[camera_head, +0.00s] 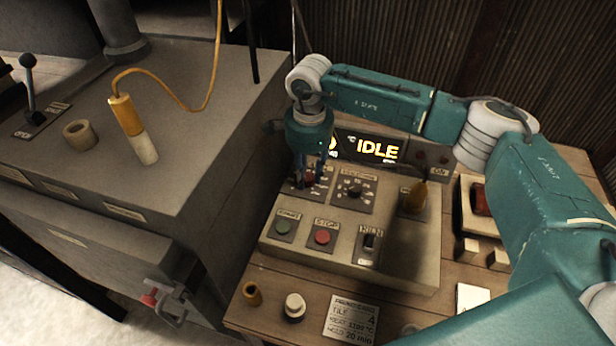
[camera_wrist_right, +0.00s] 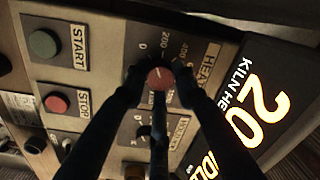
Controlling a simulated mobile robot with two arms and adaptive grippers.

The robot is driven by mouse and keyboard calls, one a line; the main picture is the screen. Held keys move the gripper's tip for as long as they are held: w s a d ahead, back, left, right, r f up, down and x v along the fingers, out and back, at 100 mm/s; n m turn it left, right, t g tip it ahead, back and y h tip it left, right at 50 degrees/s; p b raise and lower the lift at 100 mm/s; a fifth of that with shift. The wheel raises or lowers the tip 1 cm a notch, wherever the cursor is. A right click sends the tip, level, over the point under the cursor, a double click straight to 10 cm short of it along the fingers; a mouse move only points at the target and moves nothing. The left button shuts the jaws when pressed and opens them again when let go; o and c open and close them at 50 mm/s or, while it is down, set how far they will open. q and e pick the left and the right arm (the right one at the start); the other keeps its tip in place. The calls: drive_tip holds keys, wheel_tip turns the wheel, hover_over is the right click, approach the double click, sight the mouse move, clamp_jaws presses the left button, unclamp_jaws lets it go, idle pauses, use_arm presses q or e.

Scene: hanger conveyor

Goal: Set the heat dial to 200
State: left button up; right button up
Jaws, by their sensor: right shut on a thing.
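The heat dial's red knob (camera_wrist_right: 160,77) shows in the right wrist view, on a dark plate labelled HEAT with marks including 200 and 400. A pale pointer line crosses the knob; I cannot tell which mark it points to. My right gripper (camera_head: 311,172) points down at the console in the head view. Its fingers are closed around the knob, as the right wrist view also shows. They hide part of the dial scale. The display (camera_head: 372,148) reads IDLE; the right wrist view shows part of a large number starting with 20. My left gripper is not in view.
A second dial (camera_head: 353,190) sits right beside the heat dial. Below are a green START button (camera_head: 282,226), a red STOP button (camera_head: 322,237) and a KILN switch (camera_head: 369,240). A grey machine (camera_head: 190,150) stands left.

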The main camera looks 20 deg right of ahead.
sight(306, 180)
drive_tip(key=m+b, duration=0.2)
drive_tip(key=m, duration=0.1)
drive_tip(key=shift+a, duration=0.15)
drive_tip(key=shift+m+b, duration=0.5)
drive_tip(key=shift+m, duration=0.3)
drive_tip(key=shift+w+r, duration=0.1)
drive_tip(key=shift+r, duration=0.05)
drive_tip(key=o, duration=1.2)
drive_tip(key=shift+c, duration=0.2)
wheel_tip(306, 180, up, 12)
drive_tip(key=shift+s+a, duration=0.15)
drive_tip(key=shift+s, duration=0.15)
drive_tip(key=shift+s, duration=0.1)
